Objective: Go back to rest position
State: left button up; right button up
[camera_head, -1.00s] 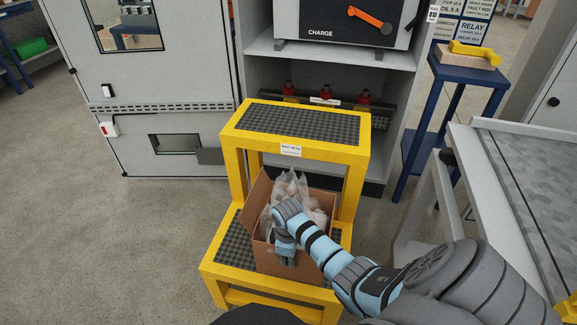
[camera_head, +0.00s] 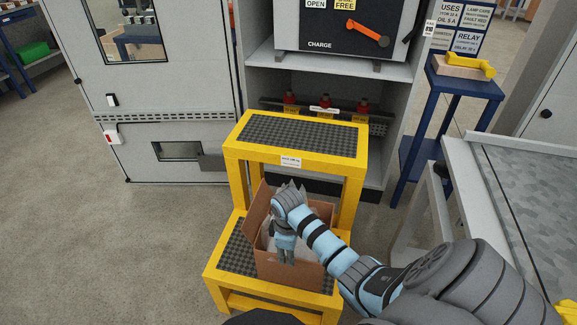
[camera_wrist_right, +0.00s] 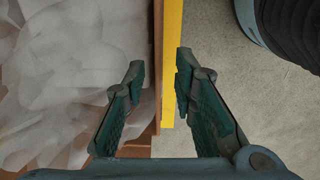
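My right gripper (camera_head: 286,258) hangs over the open cardboard box (camera_head: 268,268), near the box's front side. Clear plastic bags (camera_wrist_right: 60,75) fill the left of that view. The box edge and a yellow step edge (camera_wrist_right: 172,60) show behind the gap between the fingers. In the head view my right wrist and forearm cover most of the bags. My left arm and gripper are not in view.
The box stands on the lower tread of a yellow step stool (camera_head: 300,162). Grey cabinets (camera_head: 175,70) stand behind it. A blue stand (camera_head: 462,85) and a grey table (camera_head: 530,190) are at the right. The floor at the left (camera_head: 90,240) is clear.

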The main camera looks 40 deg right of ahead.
notch_tip(320, 180, up, 3)
jog(key=shift+r+p, duration=0.15)
jog(key=shift+p, duration=0.2)
jog(key=shift+s+a, duration=0.1)
